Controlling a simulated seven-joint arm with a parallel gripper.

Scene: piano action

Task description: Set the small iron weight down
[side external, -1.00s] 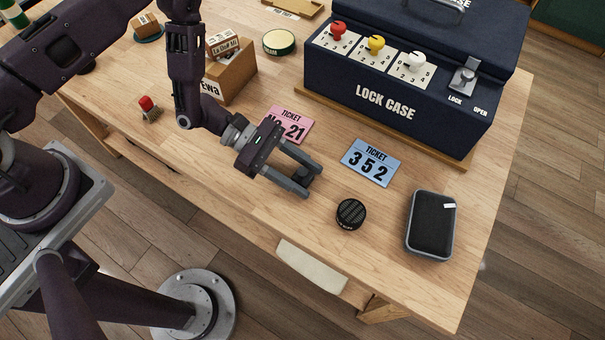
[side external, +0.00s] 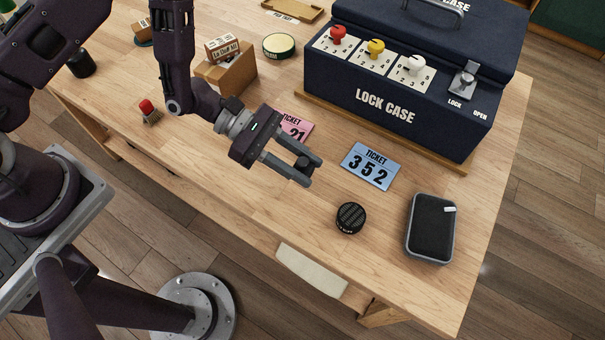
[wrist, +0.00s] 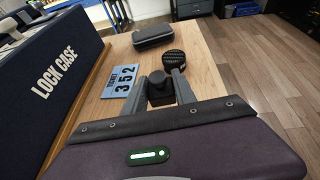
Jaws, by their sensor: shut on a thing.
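The small iron weight (wrist: 158,90) is dark and has a knob on top. My gripper (side external: 306,170) is shut on it, with one finger on each side. In the side external view the weight (side external: 303,163) shows only as a small dark shape between the fingertips, partly hidden by them. My gripper also shows in the wrist view (wrist: 163,85), over the wooden table (side external: 240,185). I cannot tell whether the weight touches the table.
The blue lock case (side external: 400,85) with red, yellow and white knobs stands at the back. A blue ticket (side external: 370,166), a round black tin (side external: 350,218) and a black zip case (side external: 431,228) lie to the right. A pink ticket (side external: 294,126) lies behind my gripper.

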